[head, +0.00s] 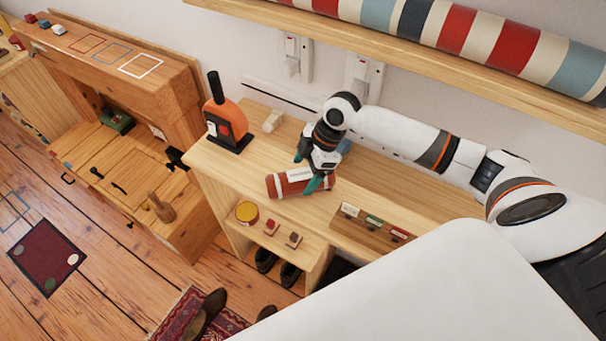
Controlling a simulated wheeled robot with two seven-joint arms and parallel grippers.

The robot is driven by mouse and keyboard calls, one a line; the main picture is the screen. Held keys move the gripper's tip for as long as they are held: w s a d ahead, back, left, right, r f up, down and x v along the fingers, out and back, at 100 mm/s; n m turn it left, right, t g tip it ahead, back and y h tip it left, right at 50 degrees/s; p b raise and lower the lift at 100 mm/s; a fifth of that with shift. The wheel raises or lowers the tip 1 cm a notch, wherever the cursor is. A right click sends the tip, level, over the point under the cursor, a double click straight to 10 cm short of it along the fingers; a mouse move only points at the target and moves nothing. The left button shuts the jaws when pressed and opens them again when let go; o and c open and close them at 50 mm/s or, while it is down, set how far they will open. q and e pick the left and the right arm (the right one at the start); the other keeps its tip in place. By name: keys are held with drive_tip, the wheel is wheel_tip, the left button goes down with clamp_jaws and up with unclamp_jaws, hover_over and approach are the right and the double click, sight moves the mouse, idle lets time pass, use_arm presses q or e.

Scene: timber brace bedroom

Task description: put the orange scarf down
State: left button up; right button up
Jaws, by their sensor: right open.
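The orange scarf (283,187) is a rolled orange-red bundle with a pale band or label. It lies on the light wooden bench top (228,165), near its front edge. My right gripper (306,171) is open right over the scarf, with one teal finger in front of its right part and the other behind it. Whether the fingers touch the scarf I cannot tell. My left gripper is out of view.
An orange object with a black post (226,118) stands on the bench to the left. A small cream block (273,121) lies behind. A wooden rack with coloured tags (372,225) is at the right front. A shelf with a striped roll (460,32) hangs above.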

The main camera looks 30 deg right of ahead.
drive_tip(key=v, duration=0.5)
drive_tip(key=shift+s+d+r+b, duration=0.1)
drive_tip(key=shift+d+r+b, duration=0.05)
drive_tip(key=shift+r+b, duration=0.25)
drive_tip(key=shift+f, duration=0.1)
